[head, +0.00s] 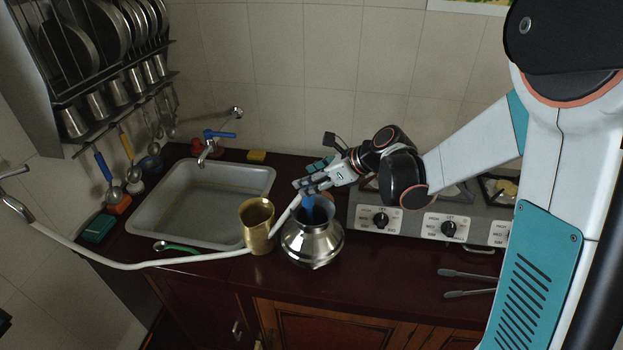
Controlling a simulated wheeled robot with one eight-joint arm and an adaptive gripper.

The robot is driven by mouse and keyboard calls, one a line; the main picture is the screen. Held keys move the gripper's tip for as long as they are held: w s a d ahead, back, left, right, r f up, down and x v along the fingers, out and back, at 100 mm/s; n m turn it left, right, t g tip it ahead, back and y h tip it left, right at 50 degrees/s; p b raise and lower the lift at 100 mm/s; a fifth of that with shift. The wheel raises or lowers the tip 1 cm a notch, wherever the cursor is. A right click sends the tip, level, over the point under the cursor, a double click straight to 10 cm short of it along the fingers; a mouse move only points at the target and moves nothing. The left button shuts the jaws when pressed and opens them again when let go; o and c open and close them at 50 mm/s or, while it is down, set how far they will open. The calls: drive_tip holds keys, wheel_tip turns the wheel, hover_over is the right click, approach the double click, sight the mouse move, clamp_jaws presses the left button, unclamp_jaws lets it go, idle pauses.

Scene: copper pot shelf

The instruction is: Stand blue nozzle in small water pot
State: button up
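The blue nozzle (308,206) is at the end of a white hose (150,264). It points down, with its lower part at the mouth of a round silver water pot (313,246). The pot stands upright on the dark counter, right of a brass vessel (257,232). My gripper (308,186) is just above the pot's mouth, with its fingers around the top of the nozzle where the hose bends over. The nozzle's tip is hidden in the pot, and I cannot tell whether it touches the inside.
The hose runs from the left wall across the counter's front, past the brass vessel. A sink (200,205) with a tap (208,148) is at left. A stove (425,222) is at right, with tongs (467,274) in front. A dish rack (100,60) hangs upper left.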

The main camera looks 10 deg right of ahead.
drive_tip(key=v, duration=1.1)
drive_tip(key=shift+s+d+r, duration=0.2)
drive_tip(key=shift+d, duration=0.1)
